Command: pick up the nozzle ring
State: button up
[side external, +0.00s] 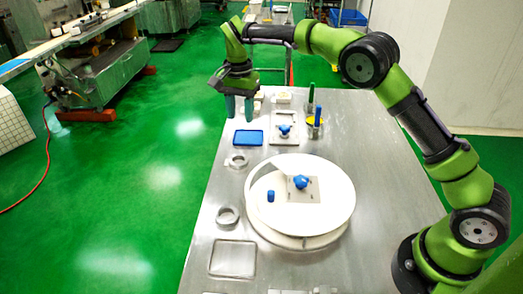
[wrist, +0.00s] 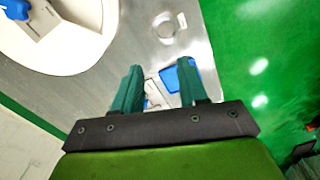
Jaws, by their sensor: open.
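Two metal rings lie on the steel table: one (side external: 237,160) just in front of the blue tray, the other (side external: 228,216) nearer the camera, left of the white round turntable. I cannot tell which is the nozzle ring. One ring (wrist: 166,27) shows at the top of the wrist view, beyond my fingertips. My gripper (side external: 239,112) hangs above the table's far left part, fingers pointing down, apart from both rings. In the wrist view my gripper (wrist: 160,72) has its two teal fingers spread, with nothing held between them.
A blue tray (side external: 248,137) lies below and in front of my gripper. The white turntable (side external: 335,210) carries a plate with a blue knob. Green and blue upright items (side external: 311,98) stand at the back. A clear square tray (side external: 233,258) lies at the front left.

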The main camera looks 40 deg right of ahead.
send_over(245, 161)
jog(key=f, duration=0.9)
jog(key=shift+w+f, duration=0.35)
jog(key=shift+w, duration=0.05)
jog(key=shift+s+f, duration=0.2)
jog(key=shift+f, duration=1.25)
jog(key=shift+s+f, duration=0.2)
jog(key=shift+f, duration=1.2)
grip_shut()
